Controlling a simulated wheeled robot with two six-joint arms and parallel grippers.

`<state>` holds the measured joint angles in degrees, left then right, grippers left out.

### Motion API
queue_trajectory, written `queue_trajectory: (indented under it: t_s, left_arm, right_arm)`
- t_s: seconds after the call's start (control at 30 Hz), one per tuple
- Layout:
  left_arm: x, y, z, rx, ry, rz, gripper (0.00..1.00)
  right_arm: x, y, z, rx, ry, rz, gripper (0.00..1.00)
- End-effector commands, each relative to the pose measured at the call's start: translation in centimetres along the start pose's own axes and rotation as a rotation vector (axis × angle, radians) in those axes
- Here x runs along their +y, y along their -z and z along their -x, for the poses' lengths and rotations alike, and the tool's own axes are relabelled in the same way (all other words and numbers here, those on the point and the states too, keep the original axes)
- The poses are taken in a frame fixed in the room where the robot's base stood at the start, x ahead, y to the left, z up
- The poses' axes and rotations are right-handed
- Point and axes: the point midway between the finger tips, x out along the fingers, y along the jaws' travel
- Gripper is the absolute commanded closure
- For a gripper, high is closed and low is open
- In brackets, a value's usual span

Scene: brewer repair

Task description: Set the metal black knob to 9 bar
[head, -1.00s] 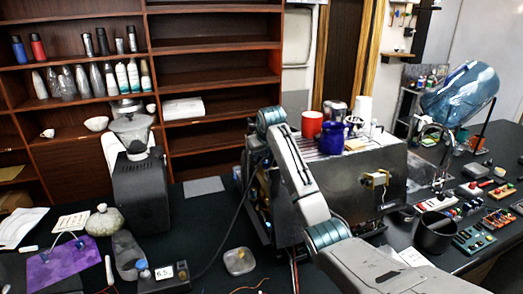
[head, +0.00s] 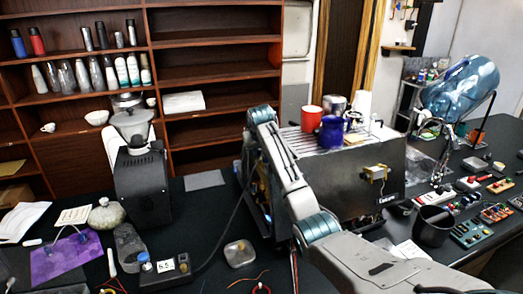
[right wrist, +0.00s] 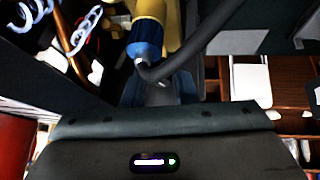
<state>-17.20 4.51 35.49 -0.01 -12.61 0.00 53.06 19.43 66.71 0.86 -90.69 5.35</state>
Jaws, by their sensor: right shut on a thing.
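The brewer, a dark metal box (head: 335,187), stands on the bench with its left side open. My right arm reaches across its front, and its wrist end (head: 262,116) is at that open side. The right gripper (right wrist: 158,92) is shut, inside or close against the machine, beside a blue-and-yellow cylindrical part (right wrist: 147,40). The metal black knob is not clearly visible; the jaws seem to close on it, but the grip is largely hidden. A small readout (head: 166,266) on the bench shows digits too small to read surely, perhaps 5.5. My left gripper is not in view.
A grinder (head: 140,180) stands left of the brewer. Red cup (head: 311,118) and blue jug (head: 331,132) stand on the brewer's top. A dark hose (right wrist: 205,38) passes close to the gripper. A clear container (head: 239,253) and loose wires lie in front.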

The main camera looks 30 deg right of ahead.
Motion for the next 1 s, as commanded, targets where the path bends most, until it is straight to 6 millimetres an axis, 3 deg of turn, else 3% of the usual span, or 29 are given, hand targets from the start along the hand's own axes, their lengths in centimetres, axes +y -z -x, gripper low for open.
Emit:
queue_trajectory:
  t_s: [0.2, 0.57, 0.8, 1.0]
  left_arm:
    - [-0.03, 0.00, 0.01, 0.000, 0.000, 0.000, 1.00]
    - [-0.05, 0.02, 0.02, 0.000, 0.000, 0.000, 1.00]
    - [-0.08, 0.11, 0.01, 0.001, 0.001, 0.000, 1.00]
    - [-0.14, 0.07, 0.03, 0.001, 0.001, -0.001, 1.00]
  right_arm:
    - [-0.34, 0.14, 0.09, -0.027, -0.104, -0.170, 0.96]
    - [-0.39, 0.19, 0.05, -0.036, -0.131, -0.215, 0.97]
    - [-0.77, 0.52, 0.05, -0.077, -0.289, -0.472, 0.97]
    - [-0.53, 0.69, 0.13, -0.086, -0.347, -0.566, 0.98]
